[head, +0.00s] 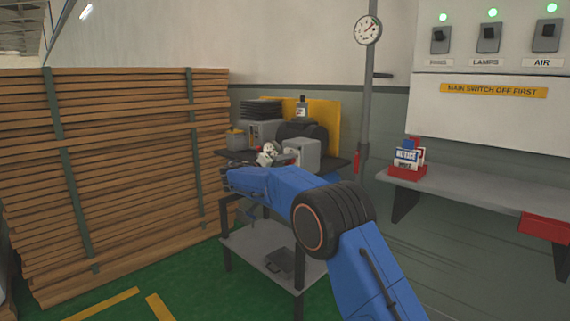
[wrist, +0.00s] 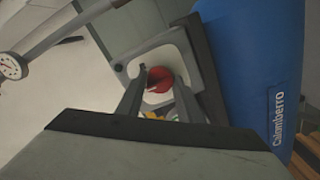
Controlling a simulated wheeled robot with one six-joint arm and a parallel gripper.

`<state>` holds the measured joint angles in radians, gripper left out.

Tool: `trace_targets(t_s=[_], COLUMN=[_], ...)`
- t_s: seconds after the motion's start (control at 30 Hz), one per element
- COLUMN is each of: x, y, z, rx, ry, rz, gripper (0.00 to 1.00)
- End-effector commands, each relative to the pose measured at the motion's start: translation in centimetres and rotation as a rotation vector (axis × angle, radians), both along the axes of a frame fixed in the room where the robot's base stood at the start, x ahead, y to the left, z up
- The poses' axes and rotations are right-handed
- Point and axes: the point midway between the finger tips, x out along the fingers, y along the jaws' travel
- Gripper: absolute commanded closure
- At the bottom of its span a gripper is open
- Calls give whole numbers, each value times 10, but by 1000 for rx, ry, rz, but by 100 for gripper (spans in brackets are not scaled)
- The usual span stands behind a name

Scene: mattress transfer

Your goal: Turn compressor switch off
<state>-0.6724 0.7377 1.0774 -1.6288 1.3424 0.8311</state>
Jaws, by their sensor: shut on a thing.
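A red rotary knob (wrist: 158,79) sits on a pale plate on a grey switch box (wrist: 152,58) in the wrist view. My gripper (wrist: 162,76) has one finger on each side of the knob and is shut on it. The fingers partly cover the plate. In the head view, my arm reaches toward the cluttered workbench, and I cannot clearly make out the fingers or the knob there.
A dark-topped workbench (head: 334,161) holds boxes and a bottle (head: 302,106). Stacked planks (head: 120,170) stand left. A pipe with a gauge (head: 368,30) rises behind. At right are a wall shelf (head: 470,193) and a panel (head: 480,110) with three switches under green lamps.

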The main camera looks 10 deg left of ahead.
Motion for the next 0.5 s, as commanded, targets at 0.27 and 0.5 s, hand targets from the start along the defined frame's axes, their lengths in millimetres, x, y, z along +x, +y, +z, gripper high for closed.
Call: trace_targets(t_s=[0.27, 0.5], x=[0, 0], y=[1, 1], z=[0, 0], rx=[-50, -57], ry=[40, 45], rz=[1, 1], gripper=[89, 89])
